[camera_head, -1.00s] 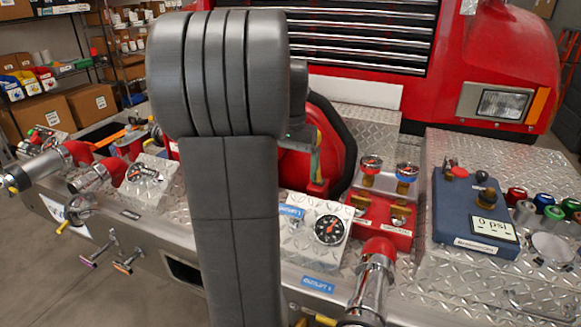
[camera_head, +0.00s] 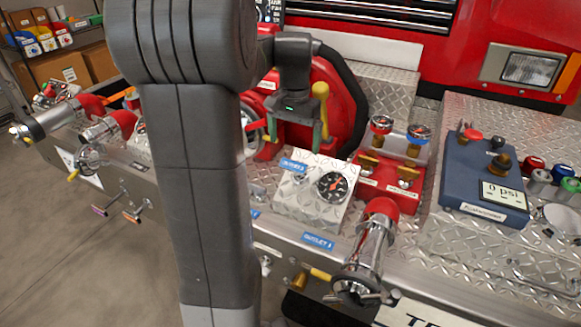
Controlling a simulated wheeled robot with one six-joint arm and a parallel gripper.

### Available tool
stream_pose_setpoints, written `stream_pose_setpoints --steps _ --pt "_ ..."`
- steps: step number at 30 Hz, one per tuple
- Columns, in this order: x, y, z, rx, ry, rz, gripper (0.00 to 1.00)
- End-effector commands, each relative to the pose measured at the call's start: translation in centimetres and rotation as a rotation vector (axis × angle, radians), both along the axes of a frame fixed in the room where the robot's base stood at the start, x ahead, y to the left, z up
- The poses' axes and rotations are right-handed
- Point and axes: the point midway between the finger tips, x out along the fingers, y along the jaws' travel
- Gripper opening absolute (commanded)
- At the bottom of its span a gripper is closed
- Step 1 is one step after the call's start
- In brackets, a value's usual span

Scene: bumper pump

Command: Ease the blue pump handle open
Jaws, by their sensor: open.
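A blue-rimmed round top (camera_head: 418,133) stands on a brass fitting on a red block (camera_head: 400,180) on the bumper. It is the only blue valve-like part I see there, and I cannot tell for sure that it is the blue pump handle. A matching red-rimmed top (camera_head: 381,124) stands just left of it. My gripper (camera_head: 294,139) points down in front of the red reel, left of the red block and apart from the blue top. Its greenish fingers are spread with nothing visible between them. My arm hides part of the bumper at left.
A gauge box (camera_head: 318,190) stands below my gripper. A chrome outlet pipe (camera_head: 368,245) with a red elbow rises in front of the red block. A blue 0 psi control box (camera_head: 484,185) lies right. The red reel (camera_head: 335,90) is close behind my gripper.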

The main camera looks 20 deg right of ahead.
Motion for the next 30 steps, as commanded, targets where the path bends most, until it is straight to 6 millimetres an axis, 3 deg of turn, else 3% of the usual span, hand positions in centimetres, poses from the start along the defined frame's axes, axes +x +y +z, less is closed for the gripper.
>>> stream_pose_setpoints --steps 6,12,18,26,30 --pt "-0.1 0.1 -4.9 0.002 0.004 0.001 0.95" --pt "0.0 0.1 -7.8 0.001 0.002 0.001 0.95" --pt "0.0 0.0 -9.0 0.001 0.001 0.001 0.95" --pt "0.0 0.0 -9.0 0.0 0.0 0.001 0.95" --pt "0.0 0.0 -9.0 0.0 0.0 0.001 0.67"
